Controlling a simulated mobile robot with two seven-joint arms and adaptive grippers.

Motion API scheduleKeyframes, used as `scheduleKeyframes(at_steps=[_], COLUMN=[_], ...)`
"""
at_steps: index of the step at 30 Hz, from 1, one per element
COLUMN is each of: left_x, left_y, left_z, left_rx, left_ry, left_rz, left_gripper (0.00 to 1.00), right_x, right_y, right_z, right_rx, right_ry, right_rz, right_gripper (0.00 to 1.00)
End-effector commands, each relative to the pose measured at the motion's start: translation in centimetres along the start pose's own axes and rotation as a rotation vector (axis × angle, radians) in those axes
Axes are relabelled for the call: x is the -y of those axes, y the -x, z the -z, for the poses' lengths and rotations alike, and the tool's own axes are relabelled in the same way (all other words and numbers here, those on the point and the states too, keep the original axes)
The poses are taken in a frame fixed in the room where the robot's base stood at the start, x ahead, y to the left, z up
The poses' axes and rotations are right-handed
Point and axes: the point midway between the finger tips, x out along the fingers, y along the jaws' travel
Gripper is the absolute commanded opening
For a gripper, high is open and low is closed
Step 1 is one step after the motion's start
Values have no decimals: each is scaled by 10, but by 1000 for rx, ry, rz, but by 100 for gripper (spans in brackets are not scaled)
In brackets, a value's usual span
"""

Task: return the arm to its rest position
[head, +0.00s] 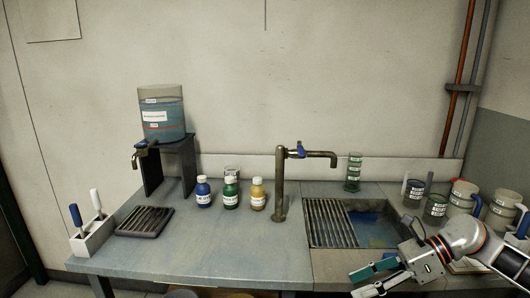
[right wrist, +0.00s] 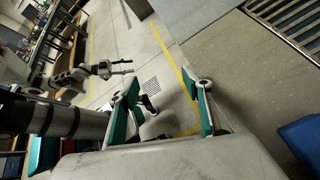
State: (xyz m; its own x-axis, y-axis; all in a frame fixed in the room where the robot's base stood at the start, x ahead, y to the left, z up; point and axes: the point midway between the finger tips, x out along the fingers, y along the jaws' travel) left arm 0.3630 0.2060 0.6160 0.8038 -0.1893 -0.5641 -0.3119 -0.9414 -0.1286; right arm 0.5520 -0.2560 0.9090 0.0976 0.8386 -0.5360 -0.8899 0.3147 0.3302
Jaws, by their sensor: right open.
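My right gripper (head: 360,283) is at the lower right of the head view, in front of the sink side of the bench. Its two teal-padded fingers are apart with nothing between them. In the right wrist view the same gripper (right wrist: 163,82) is open above the floor, with the bench to the right. An arm with a small gripper (right wrist: 122,67), seemingly my left one, shows at the upper left of that view. It is too small to tell whether it is open, and it is outside the head view.
The bench (head: 200,245) carries a water tank (head: 162,115) on a stand, capped bottles (head: 230,193), a tap (head: 280,185) and a sink (head: 375,228). Several beakers and jugs (head: 464,196) stand close behind my right arm. Open floor (right wrist: 120,45) lies beside the bench.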

Motion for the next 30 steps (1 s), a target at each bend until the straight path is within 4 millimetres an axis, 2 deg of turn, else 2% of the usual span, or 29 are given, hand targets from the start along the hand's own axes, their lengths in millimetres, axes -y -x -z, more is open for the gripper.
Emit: scheduleKeyframes(at_steps=[1, 3, 6, 11, 14, 16, 20, 23, 27, 30], left_x=[-1, -2, -4, -6, -6, -5, -5, -5, -5, -6], left_y=[2, 3, 5, 7, 8, 8, 9, 9, 10, 10], left_z=[-2, -5, -8, -6, -4, -2, 0, 1, 1, 0], left_rx=[5, 12, 17, 17, 14, 13, 11, 11, 12, 15], left_ry=[1, 3, 5, 9, 10, 11, 13, 14, 15, 16], left_rz=[-2, -4, -7, -10, -10, -10, -10, -11, -12, -13], left_gripper=[40, 40, 40, 40, 40, 40, 40, 40, 40, 40], right_x=[-15, -30, -47, -55, -50, -43, -31, -29, -45, -65], right_y=[-30, -58, -89, -115, -122, -126, -134, -143, -158, -167], right_z=[-5, -17, -32, -42, -33, -18, 33, 89, 178, 228], right_rx=[89, 217, 396, 671, 832, 938, 1123, 1253, 1411, 1487], right_ry=[-73, -185, -382, -764, -1040, -1245, -1652, -1977, -2413, -2644], right_rz=[-51, -101, -168, -253, -289, -308, -320, -307, -259, -217], right_gripper=[49, 49, 49, 49, 49, 49, 49, 49, 49, 49])
